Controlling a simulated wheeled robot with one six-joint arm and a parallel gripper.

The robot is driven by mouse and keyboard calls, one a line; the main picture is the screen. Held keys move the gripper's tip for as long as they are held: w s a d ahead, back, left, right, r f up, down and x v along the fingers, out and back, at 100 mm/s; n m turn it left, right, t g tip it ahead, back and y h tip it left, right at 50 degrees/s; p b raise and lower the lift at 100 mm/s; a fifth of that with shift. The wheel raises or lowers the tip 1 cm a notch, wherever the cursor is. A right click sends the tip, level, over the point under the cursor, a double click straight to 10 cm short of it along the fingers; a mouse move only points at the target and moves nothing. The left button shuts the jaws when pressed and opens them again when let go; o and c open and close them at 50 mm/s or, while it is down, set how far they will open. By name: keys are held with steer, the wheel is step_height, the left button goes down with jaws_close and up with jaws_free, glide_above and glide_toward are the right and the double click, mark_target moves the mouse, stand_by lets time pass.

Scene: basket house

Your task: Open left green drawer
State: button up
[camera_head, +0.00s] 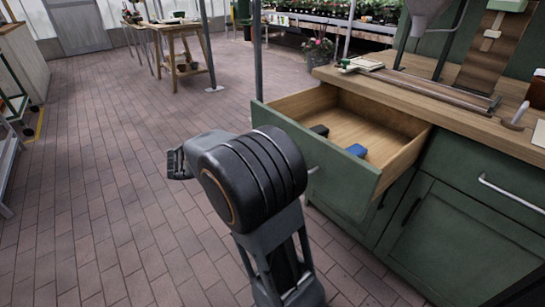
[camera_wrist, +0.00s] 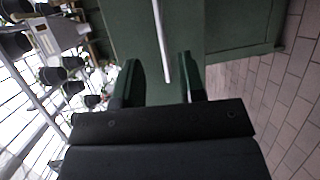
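The left green drawer (camera_head: 345,185) is pulled well out of the cabinet, and its wooden inside (camera_head: 350,127) shows. Its silver bar handle (camera_wrist: 162,42) runs down the green front in the wrist view; in the head view my arm hides most of it. My gripper (camera_wrist: 160,78) faces the drawer front with its two fingers apart. The lower end of the handle appears between the fingertips, and neither finger visibly touches it.
A black item (camera_head: 320,130) and a blue item (camera_head: 356,150) lie in the drawer. Another green drawer (camera_head: 490,185) to the right is shut. The wooden worktop (camera_head: 450,108) holds tools. Brick floor (camera_head: 100,200) to the left is clear; a wooden table (camera_head: 175,35) stands far back.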

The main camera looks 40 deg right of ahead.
steer(key=shift+v, duration=1.6)
steer(key=shift+p, duration=0.3)
steer(key=s+a+r+n+t+y+p, duration=0.1)
steer(key=s+a+r+t+y+p, duration=0.1)
steer(key=r+p, duration=0.6)
steer(key=s+a+r+n+t+y+p, duration=0.2)
steer(key=a+r+t+y+p, duration=0.3)
steer(key=p, duration=0.8)
steer(key=s+a+r+n+t+y+p, duration=0.1)
steer(key=s+a+r+t+y+p, duration=0.2)
steer(key=a+r+y+p, duration=0.4)
step_height(320, 180, up, 6)
steer(key=t+p, duration=0.1)
steer(key=p, duration=0.3)
steer(key=shift+s+a+n+p, duration=0.2)
steer(key=shift+s+n+p, duration=0.1)
steer(key=shift+s+p, duration=0.1)
